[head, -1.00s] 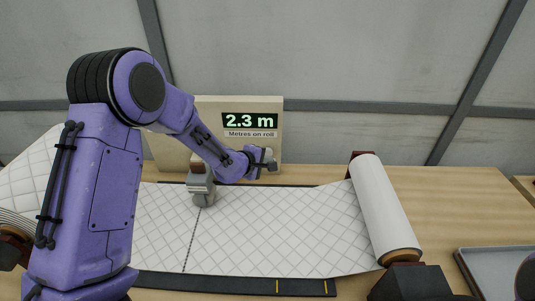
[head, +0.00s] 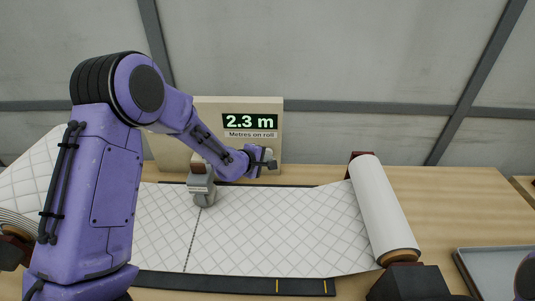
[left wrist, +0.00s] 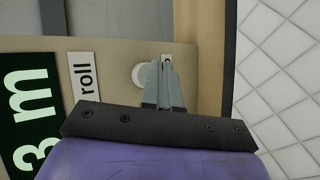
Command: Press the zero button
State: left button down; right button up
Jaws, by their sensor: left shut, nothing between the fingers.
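The counter panel (head: 212,110) stands upright at the back of the table. Its display (head: 250,121) reads 2.3 m above a label saying "Metres on roll". My left gripper (head: 270,164) is in front of the panel's lower right part. In the left wrist view my left gripper (left wrist: 162,68) is shut and empty, its fingers pointing at the panel. A round pale button (left wrist: 138,76) shows just left of the fingertips, partly covered by them. I cannot tell whether the fingertips touch the panel. My right gripper is not in view.
White quilted wadding (head: 270,230) lies across the table, running to a roll (head: 383,210) on the right. A grey device (head: 202,188) stands at the wadding's back edge, below my left forearm. A grey tray (head: 500,265) lies at the lower right.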

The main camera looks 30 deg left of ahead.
pick_arm(q)
jog(key=shift+w+a, duration=0.25)
jog(key=shift+w, duration=0.25)
dwell(0.4)
jog(key=shift+s, duration=0.1)
jog(key=shift+s+d+p, duration=0.4)
jog(key=shift+s+p, duration=0.1)
jog(key=shift+s, duration=0.25)
jog(key=shift+s+d+p, duration=0.2)
jog(key=shift+s+d, duration=0.15)
jog(key=shift+s, duration=0.4)
jog(key=shift+s+d+p, duration=0.25)
jog(key=shift+s+d, duration=0.15)
jog(key=shift+s, duration=0.35)
jog(key=shift+s+d+p, duration=0.2)
jog(key=shift+s+d, duration=0.15)
jog(key=shift+s, duration=0.4)
